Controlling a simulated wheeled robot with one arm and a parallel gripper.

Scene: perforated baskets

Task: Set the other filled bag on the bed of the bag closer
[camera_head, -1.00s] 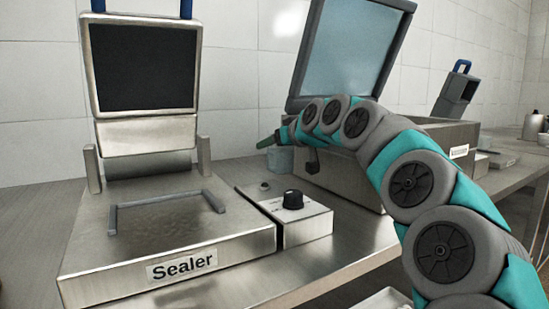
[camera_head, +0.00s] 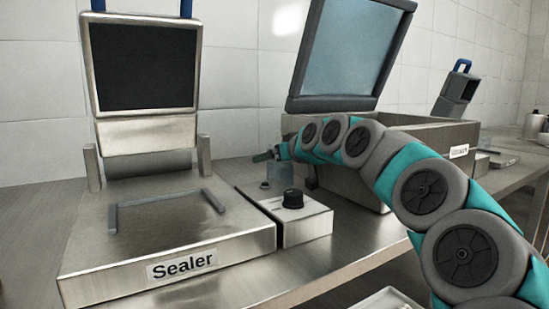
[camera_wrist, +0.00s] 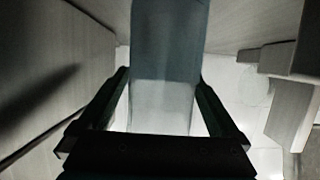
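The bag closer, labelled Sealer (camera_head: 165,245), stands at the left with its lid (camera_head: 143,75) raised. Its flat metal bed (camera_head: 165,218) carries a grey U-shaped bar, and no bag lies on it. My gripper (camera_head: 264,157) is behind the knob box, to the right of the bed. It is shut on a pale bluish, see-through bag (camera_head: 278,174) that hangs below it. In the wrist view the bag (camera_wrist: 163,105) fills the space between the two dark fingers. Its contents are not clear.
A knob box (camera_head: 290,215) adjoins the bag closer's right side. A large metal machine (camera_head: 325,175) with a raised glass lid (camera_head: 350,50) stands behind my arm. A white tray (camera_head: 388,299) shows at the bottom edge. Bench in front of the knob box is clear.

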